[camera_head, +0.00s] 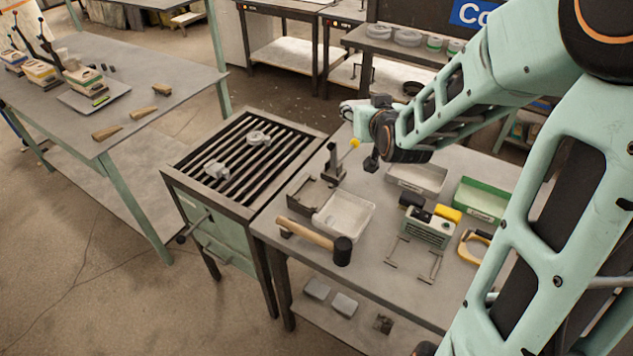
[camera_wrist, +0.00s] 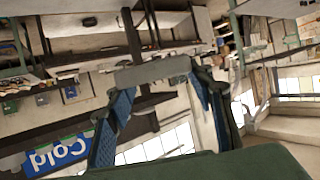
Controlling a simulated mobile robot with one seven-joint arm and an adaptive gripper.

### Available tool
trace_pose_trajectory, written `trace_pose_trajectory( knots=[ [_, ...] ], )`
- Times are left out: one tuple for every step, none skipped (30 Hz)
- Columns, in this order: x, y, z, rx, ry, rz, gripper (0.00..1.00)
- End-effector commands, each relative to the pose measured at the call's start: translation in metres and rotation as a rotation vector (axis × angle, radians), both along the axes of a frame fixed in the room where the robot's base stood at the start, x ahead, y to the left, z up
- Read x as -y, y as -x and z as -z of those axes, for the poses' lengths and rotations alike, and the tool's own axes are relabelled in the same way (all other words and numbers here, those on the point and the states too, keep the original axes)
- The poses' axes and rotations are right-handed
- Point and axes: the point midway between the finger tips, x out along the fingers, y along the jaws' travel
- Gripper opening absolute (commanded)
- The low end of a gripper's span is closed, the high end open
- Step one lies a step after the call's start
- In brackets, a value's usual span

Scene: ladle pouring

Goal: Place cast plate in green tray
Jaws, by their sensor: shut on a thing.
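My gripper (camera_head: 372,115) is raised above the back of the workbench, with its far end turned away and partly hidden. In the wrist view its two blue-padded fingers (camera_wrist: 155,84) are shut on a grey cast plate (camera_wrist: 153,72), seen nearly edge-on. In the head view a small pale part of the plate (camera_head: 349,108) shows at the gripper's end. The green tray (camera_head: 484,213) sits on the right part of the workbench, apart from my gripper and lower. Its visible inside looks empty.
A grey tray (camera_head: 417,178) stands left of the green tray. In front are a green boxy tool (camera_head: 430,230), an orange-handled tool (camera_head: 466,246), a pale tray (camera_head: 343,215) and a mallet (camera_head: 315,238). A slatted table (camera_head: 240,155) bears two grey castings at left.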

Motion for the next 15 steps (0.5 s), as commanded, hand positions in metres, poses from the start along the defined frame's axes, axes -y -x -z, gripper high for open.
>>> trace_pose_trajectory(
  knots=[
    [0.001,0.001,0.003,0.001,0.0,-0.017,0.16],
    [0.001,0.002,0.004,0.0,0.001,-0.033,0.16],
    [-0.001,0.003,0.006,0.0,0.001,-0.053,0.16],
    [-0.002,0.004,0.008,0.0,0.0,-0.069,0.16],
    [-0.003,0.005,0.009,0.0,0.0,-0.084,0.16],
    [-0.006,0.007,0.012,0.0,0.001,-0.108,0.16],
    [-0.007,0.008,0.013,-0.001,0.0,-0.123,0.16],
    [-0.008,0.01,0.015,-0.001,0.0,-0.139,0.16],
    [-0.011,0.012,0.018,0.0,-0.001,-0.164,0.16],
    [-0.012,0.014,0.02,0.0,-0.001,-0.181,0.16],
    [-0.014,0.016,0.022,-0.001,-0.002,-0.199,0.16],
    [-0.017,0.019,0.024,-0.001,-0.001,-0.225,0.16],
    [-0.019,0.021,0.026,0.0,-0.002,-0.244,0.16],
    [-0.022,0.023,0.028,0.0,-0.002,-0.264,0.16],
    [-0.025,0.027,0.031,-0.001,-0.002,-0.292,0.16]
  ],
)
